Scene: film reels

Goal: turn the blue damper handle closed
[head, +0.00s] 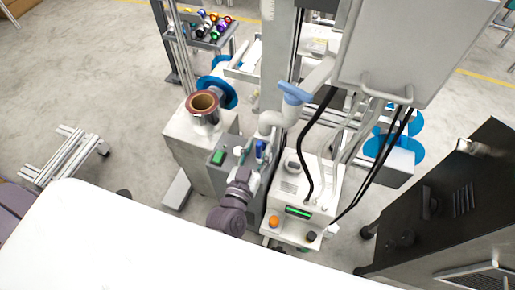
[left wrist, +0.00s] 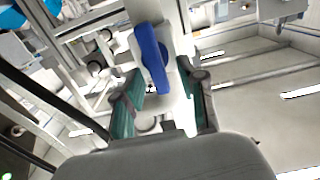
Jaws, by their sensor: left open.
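A dark blue damper handle (head: 260,149) stands upright beside the white pipework at the middle of the head view. In the left wrist view the same blue handle (left wrist: 152,58) is a long bar in front of a white body, slightly tilted. My left gripper (head: 248,173) is just in front of it in the head view. In the left wrist view my left gripper's (left wrist: 166,100) two green-padded fingers are apart, one on each side of the handle's lower end. I see gaps between the handle and the pads. My right gripper is not in view.
A light blue fitting (head: 294,92) sits on the white pipe behind the handle. A white control box (head: 297,196) with an orange knob and black cables stands to the right. A copper-coloured film roll (head: 203,106) is at the left. A black cabinet (head: 450,210) stands far right.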

